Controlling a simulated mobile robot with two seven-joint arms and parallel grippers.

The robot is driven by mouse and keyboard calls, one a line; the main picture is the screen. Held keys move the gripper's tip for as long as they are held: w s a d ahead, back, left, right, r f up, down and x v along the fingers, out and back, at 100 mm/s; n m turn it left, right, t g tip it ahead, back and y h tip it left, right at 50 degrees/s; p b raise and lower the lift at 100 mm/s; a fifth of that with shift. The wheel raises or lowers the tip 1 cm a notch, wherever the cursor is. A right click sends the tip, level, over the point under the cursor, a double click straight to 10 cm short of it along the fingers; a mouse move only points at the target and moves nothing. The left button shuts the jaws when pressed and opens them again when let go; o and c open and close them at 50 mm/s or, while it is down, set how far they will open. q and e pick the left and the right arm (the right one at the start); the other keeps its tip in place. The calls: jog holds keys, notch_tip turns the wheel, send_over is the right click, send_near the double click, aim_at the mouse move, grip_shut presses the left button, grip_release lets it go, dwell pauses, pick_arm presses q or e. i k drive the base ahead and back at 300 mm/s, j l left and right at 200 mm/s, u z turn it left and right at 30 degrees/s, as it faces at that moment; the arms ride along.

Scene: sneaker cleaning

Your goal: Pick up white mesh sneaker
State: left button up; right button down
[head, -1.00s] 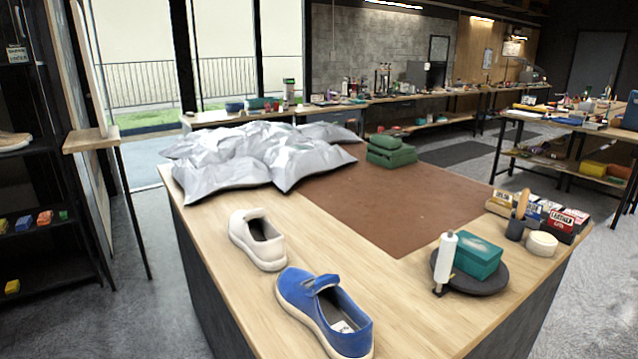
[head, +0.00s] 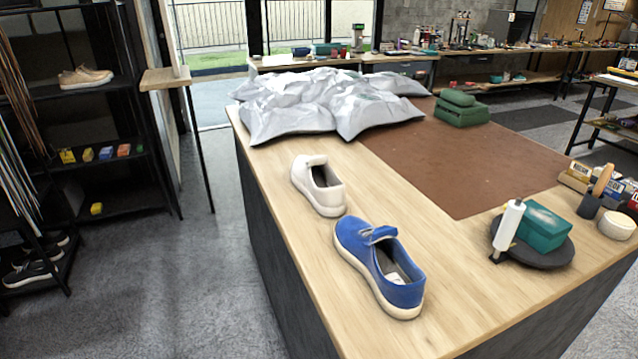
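The white sneaker (head: 319,188) stands upright on the light wooden worktop (head: 415,290), near its left edge. Its dark opening faces up, and its mesh texture is too small to make out. A blue sneaker (head: 379,267) stands just in front of it, closer to me. Neither of my grippers shows in the head view.
Silver-grey bags (head: 325,102) lie behind the white sneaker. A dark round tray (head: 545,255) holds a teal box (head: 541,226) and a white roller (head: 508,228). A shelf (head: 90,140) stands left.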

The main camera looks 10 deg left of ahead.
aim_at(313, 177)
jog(key=k, duration=0.8)
jog(key=k+z, duration=0.15)
jog(key=z, duration=0.2)
jog(key=k+z, duration=0.15)
jog(key=z, duration=0.2)
jog(key=k+l+z, duration=0.15)
jog(key=z, duration=1.8)
jog(key=k+j+z, duration=0.1)
jog(key=j, duration=0.25)
jog(key=k+j+z, duration=0.1)
jog(key=j, duration=0.2)
jog(key=k+j, duration=0.35)
jog(key=j, duration=0.25)
jog(key=k+j, duration=0.15)
jog(key=j, duration=0.25)
jog(key=k+j, duration=0.15)
jog(key=j, duration=0.25)
jog(key=k+j, duration=0.15)
jog(key=j, duration=0.2)
jog(key=k+j, duration=0.2)
jog(key=j, duration=0.2)
jog(key=k+j, duration=0.15)
jog(key=j, duration=0.25)
jog(key=k+j, duration=0.15)
jog(key=j, duration=0.25)
jog(key=k+j, duration=0.15)
jog(key=j, duration=0.25)
jog(key=z, duration=0.05)
